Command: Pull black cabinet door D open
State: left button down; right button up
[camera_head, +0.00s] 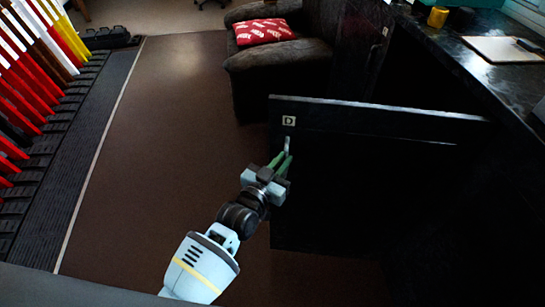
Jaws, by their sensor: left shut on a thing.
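The black cabinet door D (340,190) stands swung out from the dark cabinet on the right, with its face toward me. A small square label with the letter D (289,121) is near its upper left corner. A short pale handle (287,144) sits just below the label. My left gripper (284,161) reaches up from the bottom, with its green fingers shut on the handle. The fingers hide the lower part of the handle. My right gripper is not in view.
A black countertop (470,75) runs along the right, with a white board (505,50) and a yellow cup (438,17) on it. A dark armchair (275,65) with a red cushion (263,31) stands behind the door. Brown floor (170,140) is clear on the left, beside a rack of coloured levers (30,75).

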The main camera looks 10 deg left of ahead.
pick_arm(q)
jog(key=shift+s+d, duration=0.75)
jog(key=c, duration=1.9)
grip_release()
jog(key=o, duration=0.4)
jog(key=shift+d, duration=0.25)
jog(key=shift+w+a, duration=0.1)
jog(key=shift+a, duration=0.1)
